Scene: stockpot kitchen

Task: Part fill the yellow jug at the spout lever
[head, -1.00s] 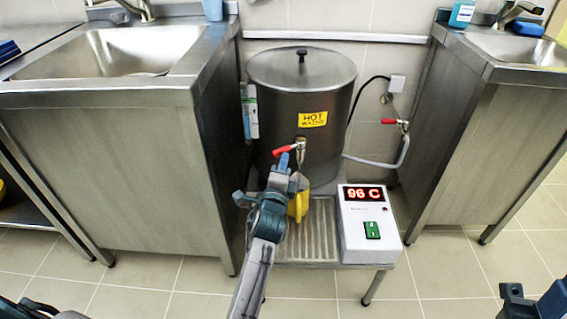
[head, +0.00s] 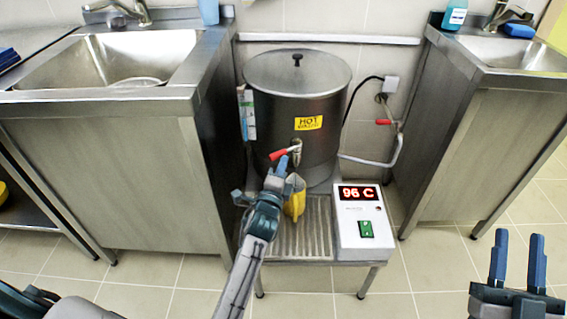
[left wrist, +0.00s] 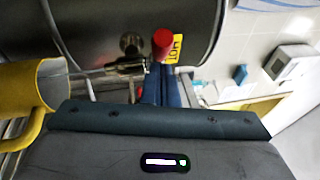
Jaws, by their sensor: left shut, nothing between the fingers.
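The steel stockpot (head: 292,125) has a HOT label and a tap with a red spout lever (head: 279,154) pointing left. The yellow jug (head: 296,203) stands below the tap on the slatted drip tray (head: 318,225), partly hidden by my left arm. My left gripper (head: 283,165) is shut and empty, its tips at or just below the lever. In the left wrist view the red lever end (left wrist: 163,44) is just beyond the shut fingers (left wrist: 163,85), and the jug (left wrist: 35,85) is at the left. I cannot tell whether fingers and lever touch. My right gripper (head: 518,260) is open and empty.
A control box (head: 361,215) reading 96 C with a green switch stands right of the drip tray. Steel sink units (head: 100,170) flank the pot left and right (head: 470,140). A wall pipe with another red-handled valve (head: 384,122) is behind. Floor in front right is clear.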

